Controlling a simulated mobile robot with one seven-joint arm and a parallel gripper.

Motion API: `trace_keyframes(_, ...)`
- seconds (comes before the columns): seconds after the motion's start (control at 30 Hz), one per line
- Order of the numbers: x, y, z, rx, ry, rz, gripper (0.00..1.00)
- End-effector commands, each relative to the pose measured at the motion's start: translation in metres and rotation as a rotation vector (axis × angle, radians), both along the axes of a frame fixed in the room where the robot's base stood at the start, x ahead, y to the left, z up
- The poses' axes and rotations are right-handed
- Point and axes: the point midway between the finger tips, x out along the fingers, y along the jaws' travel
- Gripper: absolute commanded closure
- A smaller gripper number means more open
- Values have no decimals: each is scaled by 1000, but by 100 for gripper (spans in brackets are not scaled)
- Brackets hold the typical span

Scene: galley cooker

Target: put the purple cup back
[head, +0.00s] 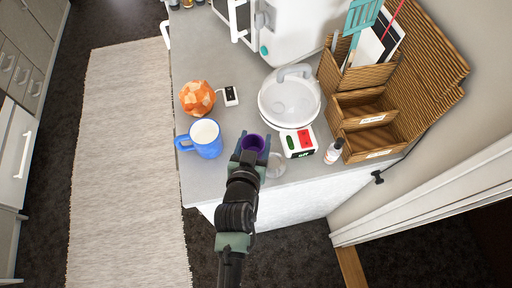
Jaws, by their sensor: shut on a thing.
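The purple cup (253,143) is between the fingers of my gripper (252,147), near the front edge of the grey counter (222,176). My gripper is shut on the cup, which looks upright with its mouth facing up. The gripper and arm hide most of the cup's near side. I cannot tell whether the cup touches the counter or is held above it.
A blue mug (207,148) is left of my gripper, and an orange faceted object (197,98) is behind it. A clear glass (276,166) is close on the right. A white kettle-like vessel (290,100), a small bottle (333,152) and a wicker organizer (341,108) stand further right.

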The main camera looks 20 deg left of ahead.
Motion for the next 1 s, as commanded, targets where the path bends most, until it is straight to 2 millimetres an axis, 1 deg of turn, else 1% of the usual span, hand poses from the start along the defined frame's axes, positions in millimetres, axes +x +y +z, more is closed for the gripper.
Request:
trace_keyframes(0.13,0,-1,-25,-2,3,-1,97)
trace_keyframes(0.23,0,-1,-37,-1,2,-2,97)
trace_keyframes(0.33,0,0,-41,-1,1,0,97)
trace_keyframes(0.57,0,0,-41,-1,1,1,97)
trace_keyframes(0.7,0,0,-46,0,1,1,97)
trace_keyframes(0.73,0,0,-44,0,1,1,32)
trace_keyframes(0.87,0,0,-44,0,2,0,9)
trace_keyframes(1.0,0,0,-44,0,2,0,8)
